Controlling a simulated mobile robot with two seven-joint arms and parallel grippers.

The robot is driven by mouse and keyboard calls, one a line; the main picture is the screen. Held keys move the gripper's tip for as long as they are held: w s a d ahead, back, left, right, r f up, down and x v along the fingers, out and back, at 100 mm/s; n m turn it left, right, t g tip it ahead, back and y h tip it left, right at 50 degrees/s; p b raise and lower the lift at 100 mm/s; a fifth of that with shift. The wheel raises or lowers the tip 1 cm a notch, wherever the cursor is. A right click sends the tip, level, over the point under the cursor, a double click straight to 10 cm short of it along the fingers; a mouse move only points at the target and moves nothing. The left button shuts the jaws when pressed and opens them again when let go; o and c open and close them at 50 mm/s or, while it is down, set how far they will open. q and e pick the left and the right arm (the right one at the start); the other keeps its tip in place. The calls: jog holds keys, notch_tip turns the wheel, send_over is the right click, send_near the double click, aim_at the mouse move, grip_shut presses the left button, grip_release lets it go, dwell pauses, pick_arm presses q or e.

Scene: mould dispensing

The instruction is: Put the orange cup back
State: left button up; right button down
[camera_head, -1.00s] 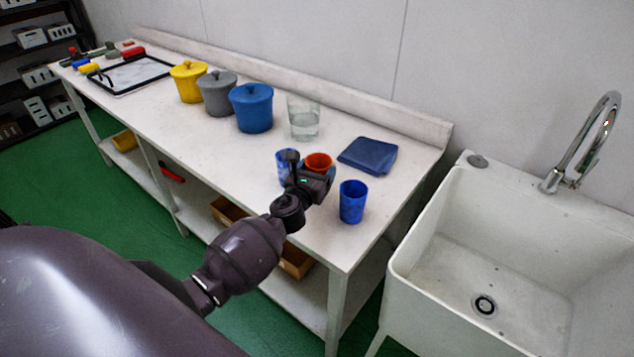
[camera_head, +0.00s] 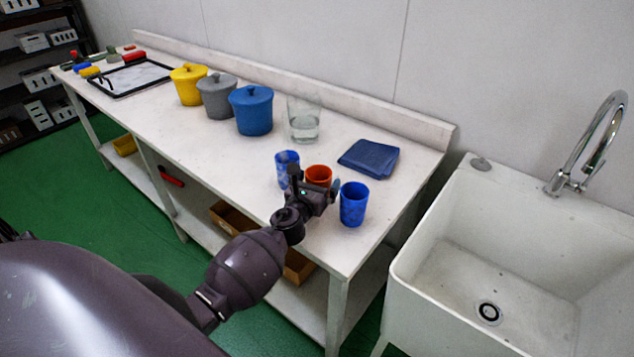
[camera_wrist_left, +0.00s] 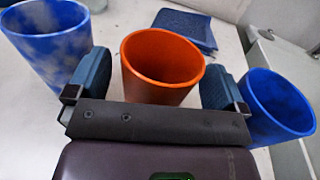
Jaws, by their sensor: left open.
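The orange cup (camera_head: 318,175) stands upright on the table between two blue cups. In the left wrist view the orange cup (camera_wrist_left: 162,62) is in the gap between the fingers, with its open rim facing up and its inside empty. My left gripper (camera_head: 316,186) is open, one finger on each side of the orange cup; in the left wrist view the fingers (camera_wrist_left: 155,85) show gaps to the cup. The cup's lower part is hidden behind the gripper. My right gripper is not in view.
A mottled blue cup (camera_head: 287,158) stands just left and a blue cup (camera_head: 354,205) just right, close to the fingers. Behind are a folded blue cloth (camera_head: 368,157), a glass of water (camera_head: 303,122) and a blue lidded pot (camera_head: 252,112). A sink (camera_head: 470,270) lies to the right.

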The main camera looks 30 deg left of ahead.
pick_arm(q)
jog(key=shift+r, duration=0.3)
jog(key=s, duration=0.4)
jog(key=s+d, duration=0.1)
jog(key=s, duration=0.3)
jog(key=s+d, duration=0.1)
jog(key=s, duration=0.3)
jog(key=shift+d+f, duration=0.1)
jog(key=shift+w, duration=0.1)
